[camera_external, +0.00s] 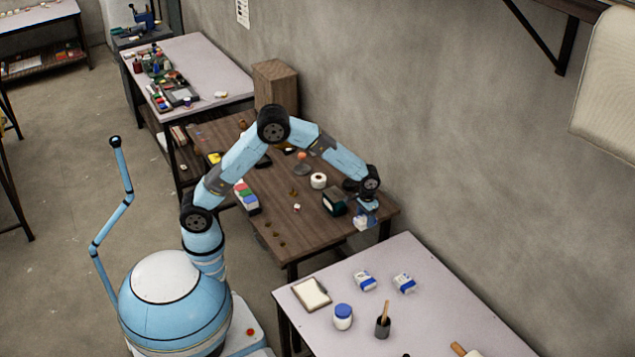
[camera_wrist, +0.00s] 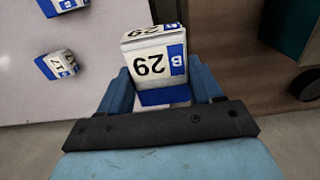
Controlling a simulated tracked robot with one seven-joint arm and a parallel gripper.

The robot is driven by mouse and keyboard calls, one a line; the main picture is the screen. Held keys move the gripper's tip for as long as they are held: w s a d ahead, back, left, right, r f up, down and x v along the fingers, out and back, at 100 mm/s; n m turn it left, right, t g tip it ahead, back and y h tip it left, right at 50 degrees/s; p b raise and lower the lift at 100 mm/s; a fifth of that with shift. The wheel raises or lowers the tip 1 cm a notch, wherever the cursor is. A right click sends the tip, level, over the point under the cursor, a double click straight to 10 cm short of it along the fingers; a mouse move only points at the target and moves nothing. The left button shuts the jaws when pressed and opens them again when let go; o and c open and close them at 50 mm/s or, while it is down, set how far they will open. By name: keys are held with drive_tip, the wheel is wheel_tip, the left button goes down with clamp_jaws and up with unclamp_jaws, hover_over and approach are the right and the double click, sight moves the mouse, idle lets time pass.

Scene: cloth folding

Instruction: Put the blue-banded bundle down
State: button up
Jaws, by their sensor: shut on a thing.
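My gripper (camera_external: 367,208) is shut on a white bundle (camera_external: 361,223) with a blue band. Two similar blue-and-white bundles lie apart on the pale table, one on the left (camera_external: 365,281) and one on the right (camera_external: 404,283).
A clipboard (camera_external: 311,293), a blue-lidded jar (camera_external: 343,317) and a dark cup with a stick (camera_external: 383,327) stand on the pale table. A dark box (camera_external: 334,202) and a white roll (camera_external: 318,181) are on the brown table. The pale table's back corner looks clear.

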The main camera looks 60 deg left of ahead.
drive_tip(key=s+d+f, duration=0.1)
drive_tip(key=d+f, duration=0.1)
drive_tip(key=d, duration=0.3)
hover_over(398, 253)
drive_tip(key=f, duration=0.9)
drive_tip(key=shift+s+f, duration=0.2)
drive_tip(key=shift+s, duration=0.05)
drive_tip(key=shift+w+d+f, duration=0.1)
drive_tip(key=shift+w+f, duration=0.1)
drive_tip(key=shift+f, duration=1.55)
drive_tip(key=shift+f, duration=0.1)
drive_tip(key=o, duration=1.1)
